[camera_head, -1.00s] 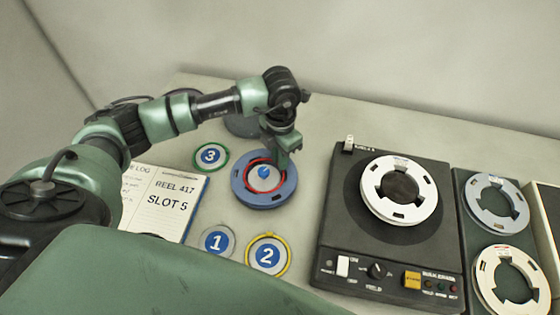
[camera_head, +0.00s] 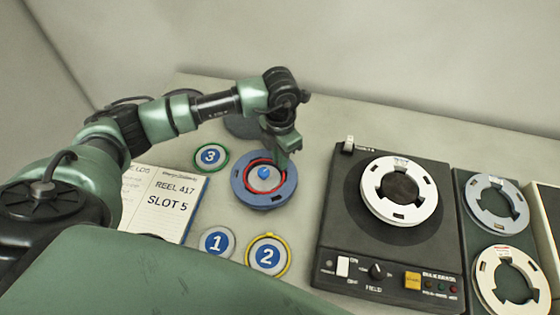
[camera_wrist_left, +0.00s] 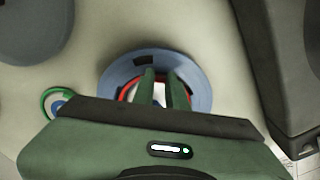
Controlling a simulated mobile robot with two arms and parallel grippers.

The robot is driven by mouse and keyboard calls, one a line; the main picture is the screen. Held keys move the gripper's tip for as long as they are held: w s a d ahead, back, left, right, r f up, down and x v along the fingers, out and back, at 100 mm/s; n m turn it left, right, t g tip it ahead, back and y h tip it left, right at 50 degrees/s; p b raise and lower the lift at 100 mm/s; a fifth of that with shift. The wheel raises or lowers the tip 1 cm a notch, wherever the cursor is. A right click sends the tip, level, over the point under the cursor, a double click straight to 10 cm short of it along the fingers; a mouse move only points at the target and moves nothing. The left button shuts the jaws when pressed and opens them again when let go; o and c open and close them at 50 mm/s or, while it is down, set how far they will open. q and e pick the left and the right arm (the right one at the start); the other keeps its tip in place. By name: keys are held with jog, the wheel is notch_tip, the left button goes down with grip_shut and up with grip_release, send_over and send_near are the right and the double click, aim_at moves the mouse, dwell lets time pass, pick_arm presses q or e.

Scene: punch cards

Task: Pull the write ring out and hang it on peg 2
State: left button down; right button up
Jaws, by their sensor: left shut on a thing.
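The red write ring (camera_head: 249,170) sits in the blue-grey reel (camera_head: 258,202) on the table, around a hub with a blue knob (camera_head: 264,172). My left gripper (camera_head: 284,160) points down at the far right side of the ring and is shut on it. In the left wrist view the fingers (camera_wrist_left: 163,82) reach over the reel (camera_wrist_left: 202,92) and hide part of the red ring (camera_wrist_left: 125,93). Peg 2 (camera_head: 267,256) is a blue numbered disc with a yellow ring around it, in front of the reel. My right gripper is not in view.
Peg 1 (camera_head: 216,241) is left of peg 2; peg 3 (camera_head: 210,157), with a green ring, is farther back. A log book (camera_head: 165,200) lies left. A black machine with a white reel (camera_head: 431,193) stands right. Bare table lies between reel and machine.

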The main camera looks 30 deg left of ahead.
pick_arm(q)
jog(key=shift+r, duration=0.45)
dwell(1.0)
jog(key=shift+r+p, duration=0.3)
jog(key=shift+p, duration=0.05)
jog(key=shift+r+p, duration=1.55)
jog(key=shift+r, duration=1.3)
notch_tip(320, 180, up, 7)
jog(key=p, duration=0.3)
jog(key=shift+p, duration=0.4)
